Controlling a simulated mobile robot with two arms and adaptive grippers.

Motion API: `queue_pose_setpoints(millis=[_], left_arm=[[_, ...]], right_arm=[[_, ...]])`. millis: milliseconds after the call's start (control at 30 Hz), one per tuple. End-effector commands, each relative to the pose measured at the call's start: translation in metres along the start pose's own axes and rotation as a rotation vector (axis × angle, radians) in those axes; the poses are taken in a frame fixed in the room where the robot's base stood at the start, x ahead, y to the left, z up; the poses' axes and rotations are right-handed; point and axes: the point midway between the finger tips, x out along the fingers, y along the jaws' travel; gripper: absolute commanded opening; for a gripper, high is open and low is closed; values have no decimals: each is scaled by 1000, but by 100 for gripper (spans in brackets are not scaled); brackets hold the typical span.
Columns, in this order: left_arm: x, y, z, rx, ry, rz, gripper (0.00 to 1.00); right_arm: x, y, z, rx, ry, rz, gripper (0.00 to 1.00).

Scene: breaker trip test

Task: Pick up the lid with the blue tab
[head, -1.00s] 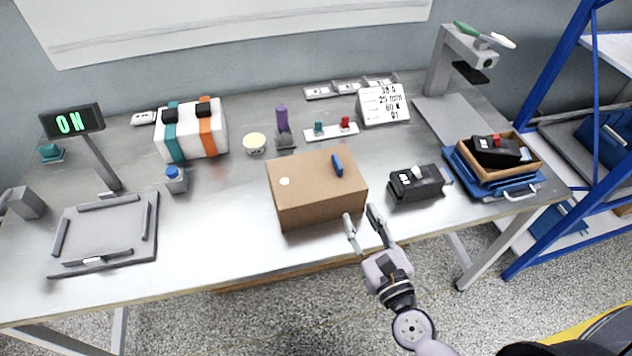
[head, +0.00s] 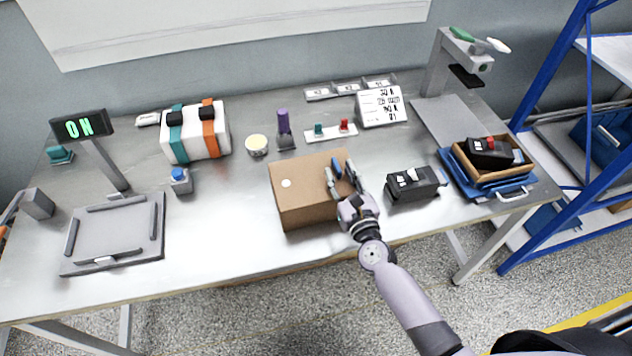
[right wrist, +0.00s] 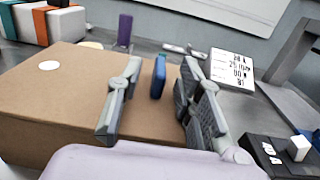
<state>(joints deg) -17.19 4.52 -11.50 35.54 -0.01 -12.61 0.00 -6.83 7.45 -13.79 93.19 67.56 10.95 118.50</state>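The lid is the brown top of a cardboard-coloured box (head: 302,182) at the front middle of the table, with a white dot on its left. The blue tab (head: 337,167) stands up from its right part. My right gripper (head: 341,172) is over the box's right part, its fingers on either side of the tab. In the right wrist view the blue tab (right wrist: 159,76) stands between the two spread fingers (right wrist: 158,98), with gaps on both sides. My left gripper is not visible; only a bit of an arm shows at the left edge of the head view.
A black breaker (head: 414,184) sits just right of the box. Another breaker lies in a brown tray (head: 466,171) on a blue carrier. A grey fixture plate (head: 115,233) is at the left. The table between plate and box is clear.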

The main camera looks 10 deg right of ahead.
Motion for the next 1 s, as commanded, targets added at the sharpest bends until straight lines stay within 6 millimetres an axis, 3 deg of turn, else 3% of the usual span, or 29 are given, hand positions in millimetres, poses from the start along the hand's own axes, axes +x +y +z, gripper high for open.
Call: queue_pose_setpoints(millis=[200,533,1000], left_arm=[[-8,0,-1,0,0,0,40],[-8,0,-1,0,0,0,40],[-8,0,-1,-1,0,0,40]], right_arm=[[30,0,2,-2,-1,1,33],[35,-1,0,0,-1,0,33],[35,-1,0,-1,0,0,1]])
